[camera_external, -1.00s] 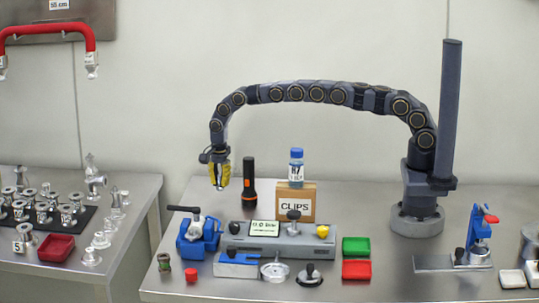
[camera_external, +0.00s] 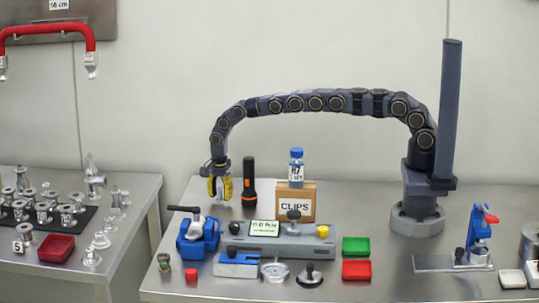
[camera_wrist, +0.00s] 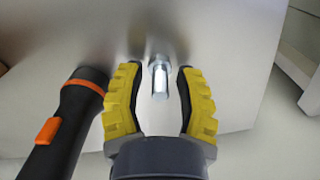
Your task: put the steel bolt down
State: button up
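The steel bolt (camera_wrist: 160,80) shows in the wrist view between my two yellow-padded fingers, with a clear gap on each side. It appears to rest on the steel bench top (camera_external: 330,205); whether it is fully upright I cannot tell. My gripper (camera_wrist: 159,72) is open around it and does not touch it. In the external view my gripper (camera_external: 220,190) is low over the back left of the bench, fingers spread, and the bolt is too small to make out clearly there.
A black and orange flashlight (camera_external: 249,183) stands close to the right of my gripper; it is at left in the wrist view (camera_wrist: 72,125). A CLIPS box (camera_external: 296,206) with a blue-capped bottle (camera_external: 296,166) is further right. A blue vise (camera_external: 198,236) stands in front.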

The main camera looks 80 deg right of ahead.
notch_tip(320, 180, up, 12)
jog(key=shift+d+f, duration=0.1)
jog(key=shift+d, duration=0.05)
jog(key=s+a+r+n, duration=0.4)
jog(key=s+r+n, duration=0.2)
jog(key=s+r, duration=0.35)
jog(key=s+a+r+n, duration=0.5)
jog(key=s+r+n, duration=0.1)
jog(key=s+r, duration=0.35)
jog(key=s+a+f+n+g, duration=0.1)
jog(key=s+n, duration=0.9)
jog(key=s, duration=1.7)
jog(key=shift+a+f+n+g, duration=0.15)
jog(key=shift+a+n+g, duration=0.15)
jog(key=shift+a+n, duration=0.1)
